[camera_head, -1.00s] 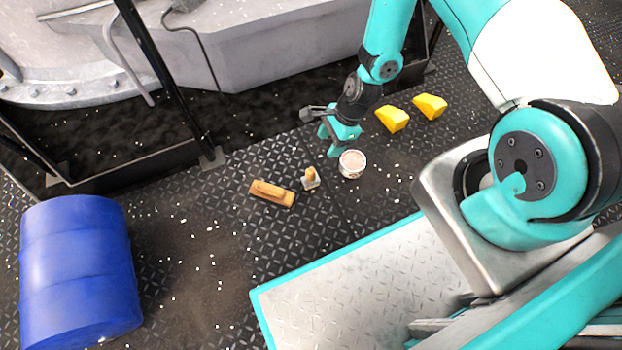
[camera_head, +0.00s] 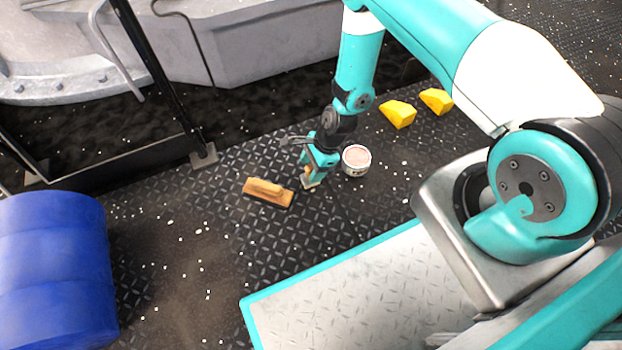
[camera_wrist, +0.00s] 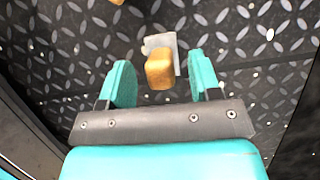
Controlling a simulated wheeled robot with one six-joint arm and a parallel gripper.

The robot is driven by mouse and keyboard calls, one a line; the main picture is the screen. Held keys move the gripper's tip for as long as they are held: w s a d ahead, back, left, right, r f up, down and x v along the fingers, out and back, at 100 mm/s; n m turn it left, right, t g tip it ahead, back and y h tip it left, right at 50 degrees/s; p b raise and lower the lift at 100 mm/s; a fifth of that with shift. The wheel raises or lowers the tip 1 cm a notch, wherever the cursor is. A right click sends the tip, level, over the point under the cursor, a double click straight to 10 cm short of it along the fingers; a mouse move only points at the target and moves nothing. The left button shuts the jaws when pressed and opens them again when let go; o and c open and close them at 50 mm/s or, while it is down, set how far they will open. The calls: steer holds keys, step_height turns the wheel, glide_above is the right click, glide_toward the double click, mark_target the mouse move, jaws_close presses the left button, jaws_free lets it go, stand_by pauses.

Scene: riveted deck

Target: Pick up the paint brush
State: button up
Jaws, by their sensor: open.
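The paint brush (camera_wrist: 160,70) has a wooden handle and a pale grey head, and lies or stands on the dark deck. In the wrist view its handle is between the two teal fingers of my gripper (camera_wrist: 158,82), with gaps on both sides. In the head view my gripper (camera_head: 316,170) is low over the paint brush (camera_head: 309,182), which it mostly hides. My gripper is open and holds nothing.
A wooden float-like block (camera_head: 268,192) lies just left of my gripper. A round tub with pinkish contents (camera_head: 356,160) stands close on the right. Two yellow wedges (camera_head: 398,114) are farther back. A blue barrel (camera_head: 55,270) is at the left.

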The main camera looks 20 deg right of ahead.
mark_target(305, 177)
steer(key=b+x, duration=0.1)
steer(key=x, duration=0.1)
steer(key=shift+f, duration=0.45)
steer(key=shift+a+r, duration=0.1)
steer(key=shift+r, duration=0.05)
steer(key=c, duration=1)
